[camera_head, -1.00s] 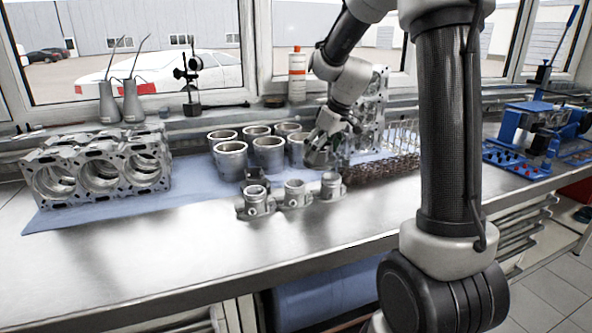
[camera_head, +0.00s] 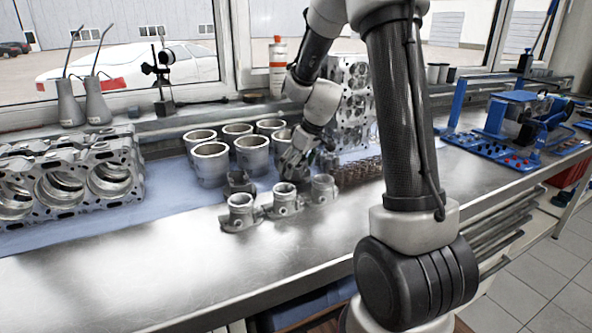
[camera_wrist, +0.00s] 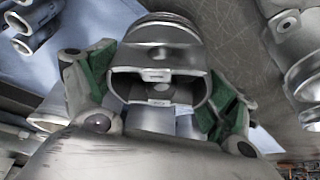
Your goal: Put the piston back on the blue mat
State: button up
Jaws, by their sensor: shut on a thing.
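In the wrist view my gripper (camera_wrist: 158,92) is shut on a grey metal piston (camera_wrist: 165,32), with its green-padded fingers on either side. The piston's open, hollow side faces the camera. In the head view my gripper (camera_head: 298,165) is low over the bench, just behind the front row of pistons. I cannot clearly make out the held piston there. The blue mat (camera_head: 175,205) lies on the bench, and also shows at the upper left in the wrist view (camera_wrist: 92,22). Whether the held piston touches a surface cannot be told.
Pistons (camera_head: 240,212) stand on the bare bench (camera_head: 180,262) close to my gripper. Several cylinder liners (camera_head: 210,164) stand behind on the mat. An engine block (camera_head: 70,180) is at left, a cylinder head (camera_head: 350,100) behind my gripper, a blue fixture (camera_head: 510,125) at right. The front bench is clear.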

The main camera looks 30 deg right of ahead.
jog(key=shift+f, duration=0.8)
jog(key=shift+f, duration=0.1)
jog(key=o, duration=1.3)
jog(key=v, duration=1.2)
jog(key=s+a+r+m+h, duration=0.1)
jog(key=s+r+m, duration=0.1)
jog(key=s, duration=1.1)
jog(key=s+a+r+m+h, duration=0.1)
jog(key=s+r+m, duration=0.2)
jog(key=s, duration=1.1)
jog(key=shift+a+r, duration=0.4)
jog(key=shift+r, duration=0.1)
